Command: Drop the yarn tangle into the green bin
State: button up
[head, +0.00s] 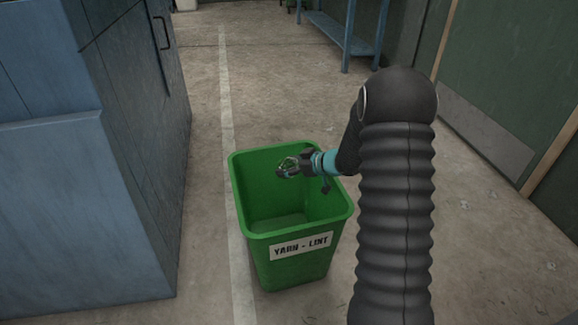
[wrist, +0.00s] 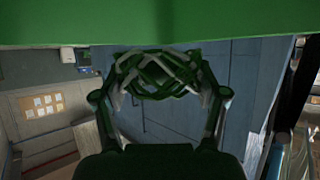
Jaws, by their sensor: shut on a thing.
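The green bin (head: 290,258) stands on the floor, upright, with a "YARN - LINT" label on its front; its visible inside looks empty. My gripper (head: 285,169) is over the bin's opening, near its upper middle, pointing left. In the wrist view my gripper (wrist: 165,92) is shut on the yarn tangle (wrist: 158,74), a dark green and whitish mesh of strands held between the two fingers. The tangle is too small to make out clearly in the head view. A green band of the bin (wrist: 160,22) fills the top of the wrist view.
A blue cabinet (head: 90,180) stands left of the bin, with a pale floor line (head: 228,110) between them. A blue table frame (head: 345,35) is at the back. A dark green door (head: 510,90) is at the right. Floor around the bin is clear.

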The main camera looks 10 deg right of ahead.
jog(key=shift+f+b, duration=1.35)
jog(key=shift+f, duration=0.2)
jog(key=o, duration=1.1)
jog(key=shift+d, duration=0.1)
jog(key=v, duration=1.2)
jog(key=shift+r, duration=0.1)
